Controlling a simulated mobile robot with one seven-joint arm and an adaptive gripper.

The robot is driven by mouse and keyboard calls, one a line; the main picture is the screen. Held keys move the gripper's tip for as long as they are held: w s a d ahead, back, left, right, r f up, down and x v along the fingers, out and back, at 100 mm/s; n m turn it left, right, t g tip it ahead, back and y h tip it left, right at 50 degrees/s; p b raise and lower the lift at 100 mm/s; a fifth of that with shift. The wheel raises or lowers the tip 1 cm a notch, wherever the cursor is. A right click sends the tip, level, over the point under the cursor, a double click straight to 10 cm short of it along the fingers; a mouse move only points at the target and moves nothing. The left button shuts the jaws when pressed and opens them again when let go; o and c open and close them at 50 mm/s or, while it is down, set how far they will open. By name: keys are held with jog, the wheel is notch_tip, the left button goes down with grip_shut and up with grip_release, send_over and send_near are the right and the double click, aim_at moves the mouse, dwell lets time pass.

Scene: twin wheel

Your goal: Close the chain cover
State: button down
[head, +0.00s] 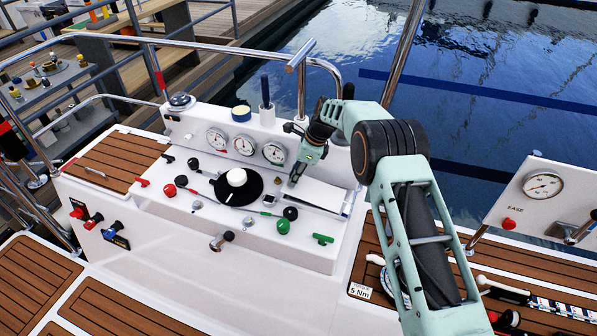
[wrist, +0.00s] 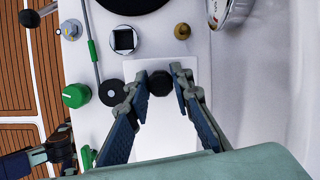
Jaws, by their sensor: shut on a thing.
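The chain cover appears to be the flat white plate (head: 322,192) on the right of the white console; it also shows in the wrist view (wrist: 160,135). A dark strip (head: 347,203) shows along its right end in the head view. A black round knob (wrist: 160,84) stands on the plate near its upper end in the wrist view. My gripper (head: 292,184) is over the plate's left end, with its two fingers on either side of the knob in the wrist view (wrist: 158,76), shut on it. The fingers and wrist hide part of the plate.
A black disc with a white hub (head: 236,186) lies left of the gripper. Three gauges (head: 244,146) and chrome rails stand behind. A square socket (wrist: 124,40) and brass stud (wrist: 182,31) are near the plate.

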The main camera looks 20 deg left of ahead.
jog(key=shift+b+x, duration=0.8)
jog(key=shift+x, duration=0.8)
jog(key=c, duration=1.7)
grip_release()
jog(key=shift+d, duration=0.1)
jog(key=v, duration=1.2)
jog(key=shift+w, duration=0.1)
jog(key=shift+r, duration=0.1)
